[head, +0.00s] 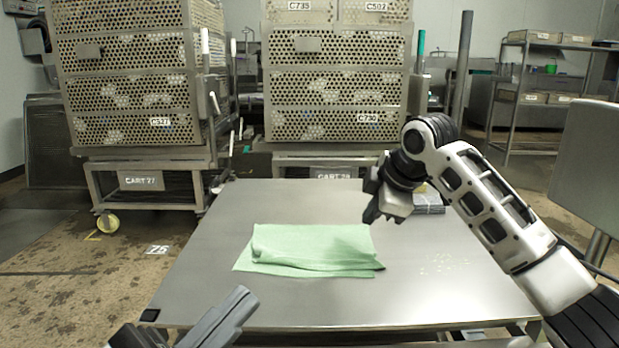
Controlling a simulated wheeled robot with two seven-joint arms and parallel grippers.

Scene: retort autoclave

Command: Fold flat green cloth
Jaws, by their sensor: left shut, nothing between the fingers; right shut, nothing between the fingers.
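The green cloth (310,248) lies on the steel table (330,303), left of the middle. It is doubled over: an upper layer covers most of a lower layer. The lower layer shows along the front and left edges, and the right front corner looks dark and slightly raised. My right gripper (384,217) is shut and empty, above the table just to the right of the cloth's back right corner. My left gripper (243,300) is shut and empty, low at the front left of the table, apart from the cloth.
A small grey stack (428,203) lies on the table behind my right gripper. Two wheeled carts with perforated baskets, one marked CART 27 (141,180), stand behind the table. A shelf rack (545,70) is at the back right. The table's front right is clear.

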